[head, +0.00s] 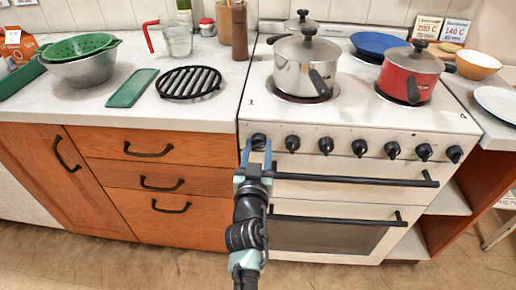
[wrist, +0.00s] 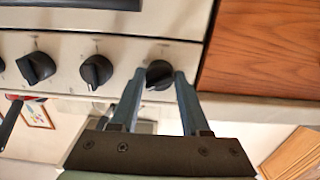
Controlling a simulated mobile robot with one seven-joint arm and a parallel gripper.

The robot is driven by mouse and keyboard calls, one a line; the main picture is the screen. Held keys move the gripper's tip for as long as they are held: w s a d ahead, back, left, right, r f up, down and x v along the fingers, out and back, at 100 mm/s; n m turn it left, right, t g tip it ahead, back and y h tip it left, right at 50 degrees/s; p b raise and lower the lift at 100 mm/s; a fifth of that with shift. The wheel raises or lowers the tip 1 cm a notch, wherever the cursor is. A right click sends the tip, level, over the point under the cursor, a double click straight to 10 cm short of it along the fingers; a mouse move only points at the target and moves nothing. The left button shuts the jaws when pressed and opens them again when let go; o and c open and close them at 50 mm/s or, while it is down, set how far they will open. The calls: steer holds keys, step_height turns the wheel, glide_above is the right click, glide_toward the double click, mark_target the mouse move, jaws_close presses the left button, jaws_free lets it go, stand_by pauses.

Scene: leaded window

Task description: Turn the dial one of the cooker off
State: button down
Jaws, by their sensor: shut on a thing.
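The white cooker (head: 300,187) has a row of several black dials along its front panel. My gripper (head: 257,147) is at the leftmost dial (head: 258,139), beside the wooden cabinet. In the wrist view, which is turned over, this dial (wrist: 159,72) shows at the right end of the row. The two fingers of my gripper (wrist: 160,75) stand on either side of it, shut on it. The fingers partly hide the dial's sides. The exact angle of its pointer is hard to read.
The neighbouring dial (head: 292,143) is close on the right. The oven handle (head: 355,181) sticks out just below the dials. A steel pot (head: 300,66) and a red pot (head: 403,76) stand on the hob. Wooden drawers (head: 150,178) with black handles are to the left.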

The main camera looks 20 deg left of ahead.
steer(key=shift+n, duration=0.3)
steer(key=n, duration=0.5)
steer(key=shift+p, duration=0.4)
steer(key=n, duration=0.6)
steer(key=shift+d+p, duration=0.1)
steer(key=shift+p, duration=0.25)
steer(key=shift+n, duration=0.3)
steer(key=shift+c, duration=1.9)
jaws_free()
steer(key=p+v, duration=0.4)
steer(key=v, duration=0.9)
steer(key=shift+p, duration=0.4)
